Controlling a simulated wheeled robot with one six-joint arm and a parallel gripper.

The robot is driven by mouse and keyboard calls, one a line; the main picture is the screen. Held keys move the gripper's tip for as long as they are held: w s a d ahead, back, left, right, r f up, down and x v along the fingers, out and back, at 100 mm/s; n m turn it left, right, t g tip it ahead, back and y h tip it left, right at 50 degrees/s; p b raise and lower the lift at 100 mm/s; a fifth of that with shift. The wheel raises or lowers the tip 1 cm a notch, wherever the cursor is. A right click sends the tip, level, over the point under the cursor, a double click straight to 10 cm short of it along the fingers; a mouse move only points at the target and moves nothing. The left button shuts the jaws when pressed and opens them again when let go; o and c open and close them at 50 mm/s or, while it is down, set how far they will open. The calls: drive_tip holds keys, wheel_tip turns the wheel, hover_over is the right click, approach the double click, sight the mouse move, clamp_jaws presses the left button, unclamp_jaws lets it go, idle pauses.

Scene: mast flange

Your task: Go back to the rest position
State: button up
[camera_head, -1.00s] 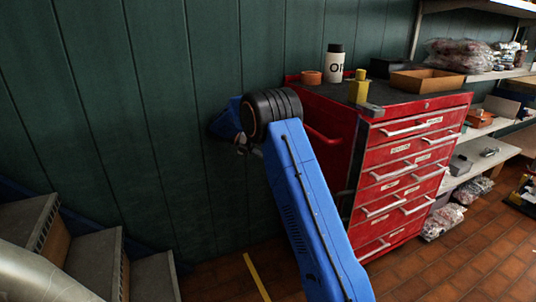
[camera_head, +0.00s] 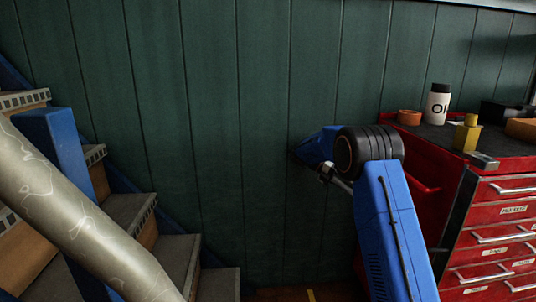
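My blue arm (camera_head: 390,225) rises from the bottom right, with a black ribbed joint (camera_head: 370,150) at its top. Beyond the joint, a blue link points left and away toward the green wall. A small metallic part shows below that link, but my gripper's fingers cannot be made out and are hidden behind the arm. I see nothing held.
A red tool cabinet (camera_head: 500,215) stands close to the right of my arm. On it are a white bottle (camera_head: 437,106), an orange ring (camera_head: 409,117) and a yellow object (camera_head: 467,134). Stairs (camera_head: 170,255) and a pale thick pipe (camera_head: 85,215) are at left. A green panelled wall (camera_head: 240,140) stands behind.

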drive_tip(key=s+a+r+m+t+y, duration=0.1)
drive_tip(key=s+r+m+t+y, duration=0.3)
drive_tip(key=s, duration=0.8)
drive_tip(key=s+a+r+m+t+y, duration=0.15)
drive_tip(key=s+r+m, duration=0.4)
drive_tip(key=s, duration=0.65)
drive_tip(key=s+a+f+m+t+y, duration=0.2)
drive_tip(key=s+m, duration=0.5)
drive_tip(key=s, duration=0.4)
drive_tip(key=s+a+f+m+t+y, duration=0.3)
drive_tip(key=s+a+f+m+t, duration=0.2)
drive_tip(key=s, duration=0.7)
drive_tip(key=shift+f+m, duration=0.55)
drive_tip(key=shift+m, duration=0.4)
drive_tip(key=shift+s+t, duration=0.1)
drive_tip(key=shift+t, duration=0.15)
